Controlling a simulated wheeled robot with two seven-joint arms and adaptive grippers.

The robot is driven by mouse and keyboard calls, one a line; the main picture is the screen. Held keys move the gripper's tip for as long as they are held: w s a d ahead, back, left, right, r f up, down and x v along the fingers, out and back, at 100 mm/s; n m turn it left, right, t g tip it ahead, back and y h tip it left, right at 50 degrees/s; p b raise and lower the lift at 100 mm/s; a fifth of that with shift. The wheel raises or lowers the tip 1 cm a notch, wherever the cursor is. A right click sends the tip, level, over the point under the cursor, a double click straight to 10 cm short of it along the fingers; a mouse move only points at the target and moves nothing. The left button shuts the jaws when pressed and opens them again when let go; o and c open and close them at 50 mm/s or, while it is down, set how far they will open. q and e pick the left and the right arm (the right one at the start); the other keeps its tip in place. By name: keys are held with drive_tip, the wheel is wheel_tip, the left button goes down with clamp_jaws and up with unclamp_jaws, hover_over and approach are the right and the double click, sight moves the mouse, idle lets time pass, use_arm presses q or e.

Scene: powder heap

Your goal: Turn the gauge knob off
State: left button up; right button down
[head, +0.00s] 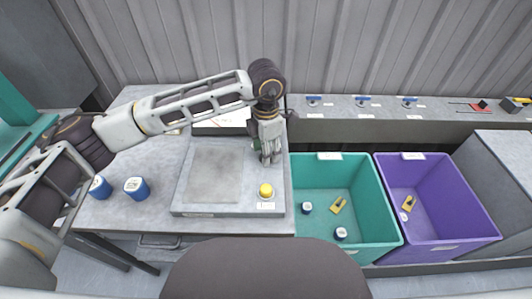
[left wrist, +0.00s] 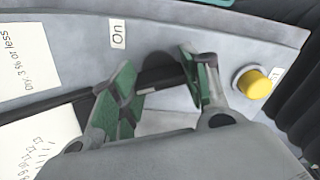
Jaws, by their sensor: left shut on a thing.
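The gauge unit (head: 180,208) is a flat grey box with a square plate on the bench, with a yellow button (head: 265,190) at its front right. My left gripper (head: 270,156) reaches down onto the unit's right side, behind the button. A white "On" label (left wrist: 117,34) lies beside the knob; the yellow button (left wrist: 254,84) is to the right. The knob is hidden in the head view. My right gripper is not in view.
Two blue-and-white jars (head: 137,188) stand on the bench left of the unit. A teal bin (head: 386,222) and a purple bin (head: 470,205), both holding small items, are to the right. A back ledge (head: 340,105) carries several blue-handled valves.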

use_arm(q)
drive_tip(key=shift+n+b, duration=0.6)
drive_tip(key=shift+n, duration=0.6)
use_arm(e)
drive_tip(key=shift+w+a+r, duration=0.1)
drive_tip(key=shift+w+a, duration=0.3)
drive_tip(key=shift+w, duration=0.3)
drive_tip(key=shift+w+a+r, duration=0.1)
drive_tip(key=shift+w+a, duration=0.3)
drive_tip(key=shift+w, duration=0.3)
use_arm(q)
drive_tip(key=o, duration=1)
drive_tip(key=shift+r, duration=0.1)
drive_tip(key=shift+r, duration=5.95)
drive_tip(key=shift+r, duration=0.1)
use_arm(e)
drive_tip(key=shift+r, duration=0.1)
use_arm(q)
drive_tip(key=shift+r+p, duration=10.45)
drive_tip(key=shift+p, duration=0.2)
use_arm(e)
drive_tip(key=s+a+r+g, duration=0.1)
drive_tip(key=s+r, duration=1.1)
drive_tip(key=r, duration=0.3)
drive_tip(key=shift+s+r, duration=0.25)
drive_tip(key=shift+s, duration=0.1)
